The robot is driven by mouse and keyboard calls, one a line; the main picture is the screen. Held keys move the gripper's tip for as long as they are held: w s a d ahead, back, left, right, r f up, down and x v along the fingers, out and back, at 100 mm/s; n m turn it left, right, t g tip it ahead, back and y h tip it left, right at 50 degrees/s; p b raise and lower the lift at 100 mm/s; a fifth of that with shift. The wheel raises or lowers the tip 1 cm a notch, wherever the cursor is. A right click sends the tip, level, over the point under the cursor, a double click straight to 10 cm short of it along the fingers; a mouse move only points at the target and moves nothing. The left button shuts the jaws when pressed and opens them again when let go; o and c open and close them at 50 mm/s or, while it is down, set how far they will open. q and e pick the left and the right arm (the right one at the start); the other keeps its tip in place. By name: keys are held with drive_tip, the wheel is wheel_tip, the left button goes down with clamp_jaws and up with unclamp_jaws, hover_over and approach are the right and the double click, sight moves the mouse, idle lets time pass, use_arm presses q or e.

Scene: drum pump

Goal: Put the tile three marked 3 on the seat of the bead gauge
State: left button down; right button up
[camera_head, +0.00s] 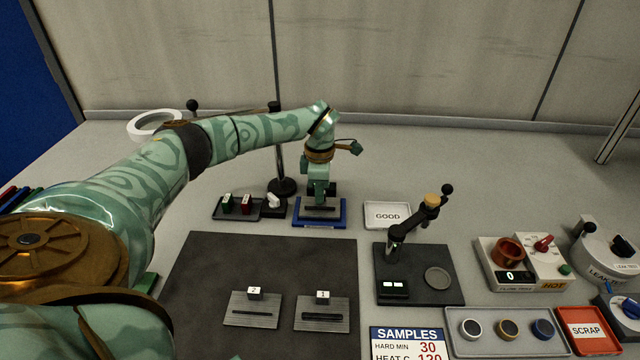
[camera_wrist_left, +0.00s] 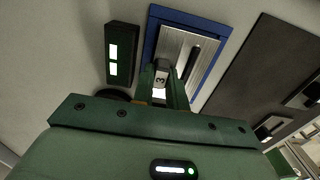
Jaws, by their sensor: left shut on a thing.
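The tile three (camera_wrist_left: 161,78), a small block marked 3, is between the fingers of my left gripper (camera_wrist_left: 164,92) in the left wrist view. The gripper is shut on it. My right gripper is not in view.
A black post (camera_head: 281,160) stands behind.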

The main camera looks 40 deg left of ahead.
use_arm(q)
drive_tip(key=shift+f, duration=0.4)
idle(0.4)
drive_tip(key=shift+f, duration=0.1)
idle(0.8)
drive_tip(key=c, duration=1.1)
unclamp_jaws()
drive_tip(key=shift+o, duration=0.3)
drive_tip(key=shift+r+p, duration=0.65)
drive_tip(key=shift+p, duration=0.1)
wheel_tip(320, 180, up, 2)
drive_tip(key=shift+r+p, duration=0.25)
drive_tip(key=shift+p, duration=0.6)
drive_tip(key=shift+r+p, duration=1.7)
drive_tip(key=shift+r, duration=0.4)
